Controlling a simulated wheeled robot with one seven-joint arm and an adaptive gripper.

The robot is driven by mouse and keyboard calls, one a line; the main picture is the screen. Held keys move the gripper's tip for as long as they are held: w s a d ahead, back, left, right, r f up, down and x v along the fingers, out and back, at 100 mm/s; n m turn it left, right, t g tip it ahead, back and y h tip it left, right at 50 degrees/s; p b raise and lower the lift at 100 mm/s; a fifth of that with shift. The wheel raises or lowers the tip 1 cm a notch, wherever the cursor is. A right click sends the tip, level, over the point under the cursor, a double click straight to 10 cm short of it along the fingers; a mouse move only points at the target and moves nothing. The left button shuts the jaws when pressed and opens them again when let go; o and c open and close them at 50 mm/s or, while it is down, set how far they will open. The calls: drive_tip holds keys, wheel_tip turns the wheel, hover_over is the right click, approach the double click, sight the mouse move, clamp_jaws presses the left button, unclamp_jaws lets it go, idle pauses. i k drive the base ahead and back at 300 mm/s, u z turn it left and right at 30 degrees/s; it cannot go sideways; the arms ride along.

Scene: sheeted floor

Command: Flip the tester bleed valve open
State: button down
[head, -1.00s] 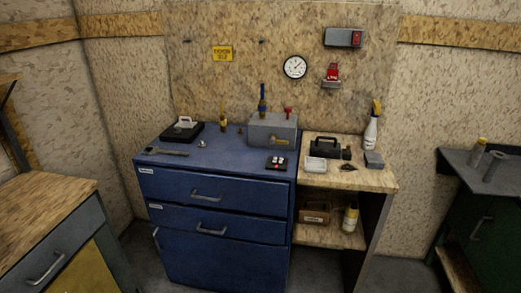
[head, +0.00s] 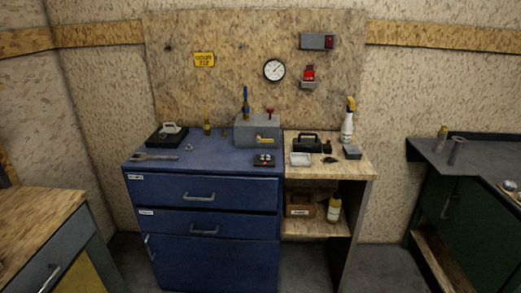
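A grey box-shaped unit (head: 258,131), which looks like the tester, stands at the back right of the blue cabinet top. A blue upright handle (head: 246,100) rises from its left part. A small red knob (head: 270,111) stands on its top right. A brass fitting (head: 266,140) sits on its front. I cannot tell at this size which of these is the bleed valve, or how it is set. My gripper is not in view.
Open floor (head: 385,270) shows right of the shelf.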

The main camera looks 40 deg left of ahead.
sight(258, 140)
drive_tip(key=u, duration=1.3)
drive_tip(key=i, duration=0.35)
